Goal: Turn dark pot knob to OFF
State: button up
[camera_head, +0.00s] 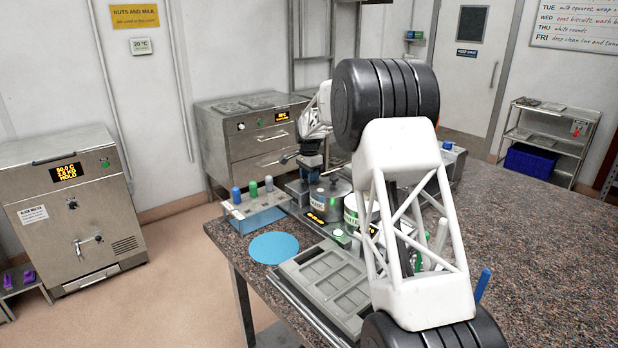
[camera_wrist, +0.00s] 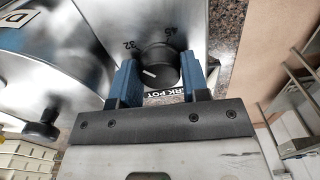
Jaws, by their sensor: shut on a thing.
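In the wrist view the dark round knob (camera_wrist: 158,66) sits on a steel panel between the blue fingers of my gripper (camera_wrist: 159,82), which is shut on it. A short white pointer line shows on the knob's left part. The marks 32 and 45 stand on the panel above it. A label (camera_wrist: 160,95) ending in "RK POT" shows partly behind the gripper. No OFF mark is visible. In the head view my gripper (camera_head: 311,162) points down beside a round steel pot (camera_head: 330,196); the knob cannot be made out there.
A second pot (camera_head: 352,212) stands nearer, partly behind my arm. A rack of coloured-topped bottles (camera_head: 252,205), a blue disc (camera_head: 274,248) and a grey mould tray (camera_head: 325,280) are on the granite table (camera_head: 530,240). The table's right part is largely clear.

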jog(key=shift+n, duration=0.3)
jog(key=n, duration=0.9)
jog(key=shift+n, duration=0.3)
jog(key=n, duration=0.3)
jog(key=shift+n, duration=0.4)
jog(key=n, duration=1.3)
jog(key=shift+n, duration=0.4)
